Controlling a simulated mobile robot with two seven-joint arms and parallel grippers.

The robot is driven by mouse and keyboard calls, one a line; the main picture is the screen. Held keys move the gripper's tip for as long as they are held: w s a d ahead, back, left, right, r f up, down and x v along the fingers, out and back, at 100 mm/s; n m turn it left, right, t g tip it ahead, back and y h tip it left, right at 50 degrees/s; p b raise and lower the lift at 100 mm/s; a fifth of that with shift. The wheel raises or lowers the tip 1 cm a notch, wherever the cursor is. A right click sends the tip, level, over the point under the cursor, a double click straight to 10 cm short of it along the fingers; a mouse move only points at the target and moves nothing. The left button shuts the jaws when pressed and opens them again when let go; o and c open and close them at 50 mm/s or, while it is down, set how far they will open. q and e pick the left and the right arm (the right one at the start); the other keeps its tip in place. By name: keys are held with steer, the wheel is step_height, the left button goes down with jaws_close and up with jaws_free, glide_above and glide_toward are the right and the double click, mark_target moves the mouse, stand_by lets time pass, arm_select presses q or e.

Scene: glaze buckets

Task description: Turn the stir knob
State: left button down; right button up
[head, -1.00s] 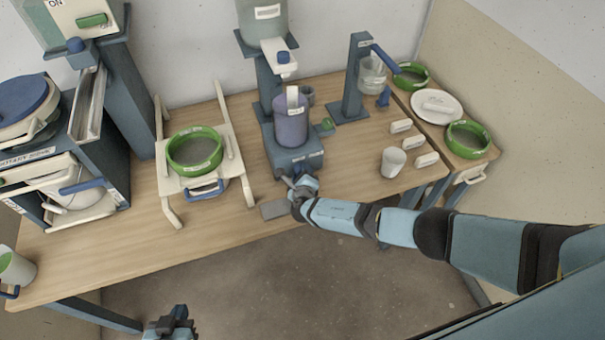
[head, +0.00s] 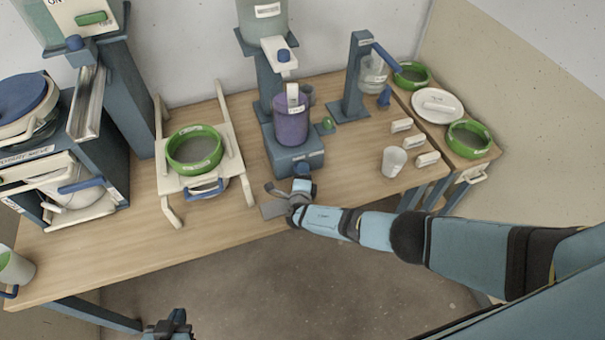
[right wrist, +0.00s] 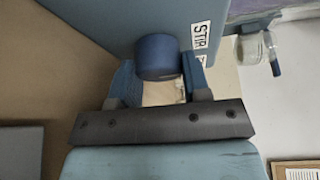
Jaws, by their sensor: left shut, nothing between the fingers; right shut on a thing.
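The stir knob (right wrist: 157,57) is a dark blue round knob on the blue stirrer base (head: 296,160), below a purple container (head: 291,122). In the right wrist view it sits between the two fingers of my right gripper (right wrist: 160,85), beside the STIR label (right wrist: 201,42). In the head view the knob (head: 302,169) shows just beyond my right gripper (head: 290,188) at the table's front edge. My right gripper is shut on the knob. My left gripper (head: 170,328) is shut and empty at the bottom edge, away from the table, and only partly in view.
A green-rimmed sieve (head: 195,150) on a white stand is left of the stirrer. A white cup (head: 393,161) and several white blocks are to the right. Bare wood (head: 350,165) lies right of the stirrer.

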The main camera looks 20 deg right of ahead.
steer(key=o, duration=0.9)
steer(key=v, duration=1.3)
steer(key=shift+s+a, duration=0.2)
steer(key=shift+s, duration=0.2)
